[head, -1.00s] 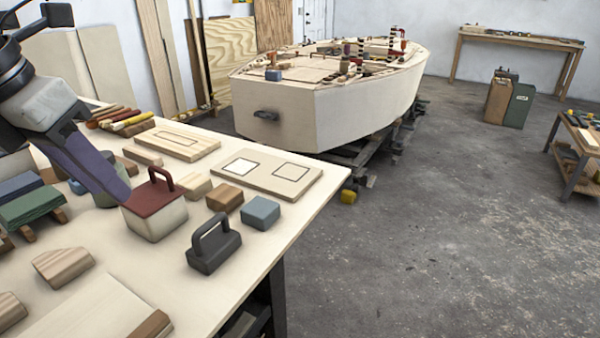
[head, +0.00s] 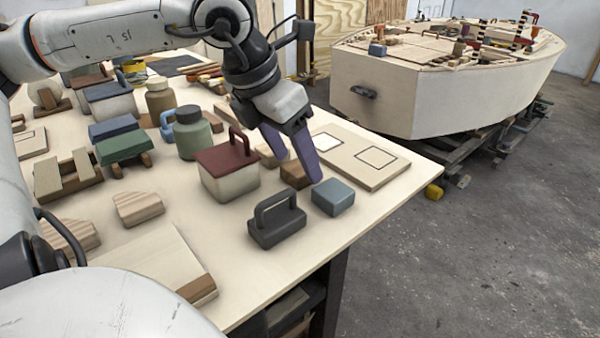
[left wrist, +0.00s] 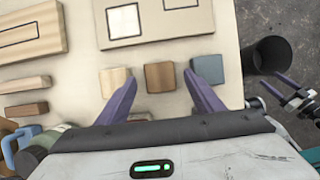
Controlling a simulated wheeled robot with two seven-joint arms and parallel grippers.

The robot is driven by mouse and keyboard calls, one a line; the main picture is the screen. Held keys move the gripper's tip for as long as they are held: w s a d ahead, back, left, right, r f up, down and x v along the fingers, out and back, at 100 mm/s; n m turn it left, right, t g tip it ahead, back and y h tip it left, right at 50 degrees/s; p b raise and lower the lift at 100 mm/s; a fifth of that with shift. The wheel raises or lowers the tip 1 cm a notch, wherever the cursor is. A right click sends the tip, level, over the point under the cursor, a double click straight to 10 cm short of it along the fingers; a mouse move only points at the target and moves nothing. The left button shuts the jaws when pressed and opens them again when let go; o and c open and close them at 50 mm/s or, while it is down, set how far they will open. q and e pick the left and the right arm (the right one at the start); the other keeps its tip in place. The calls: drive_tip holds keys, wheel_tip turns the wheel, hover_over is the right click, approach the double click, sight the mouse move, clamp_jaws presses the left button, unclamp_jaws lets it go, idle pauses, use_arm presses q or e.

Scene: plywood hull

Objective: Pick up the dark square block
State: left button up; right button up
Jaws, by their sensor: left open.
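The dark square block is a small brown wooden block (head: 291,176) on the workbench, partly hidden by a finger in the head view. In the left wrist view the brown block (left wrist: 160,77) lies between the finger lines. My left gripper (head: 298,168) is open and empty, pointing down at the block with its purple fingers spread. Its fingers (left wrist: 160,84) show on either side of the block in the left wrist view, apart from it. My right gripper (left wrist: 282,91) shows small at the right edge of the left wrist view, off the bench; its jaws are unclear.
A blue-grey block (head: 333,197) sits right of the brown block, and a pale block (left wrist: 115,82) sits left of it. A dark handled block (head: 277,226) and a red-lidded box (head: 228,178) stand nearer. A board with outlined squares (head: 366,167) lies behind.

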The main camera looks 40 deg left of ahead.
use_arm(q)
drive_tip(key=shift+w+f, duration=0.3)
drive_tip(key=shift+f, duration=0.35)
drive_tip(key=c, duration=1.1)
drive_tip(key=shift+r, duration=0.1)
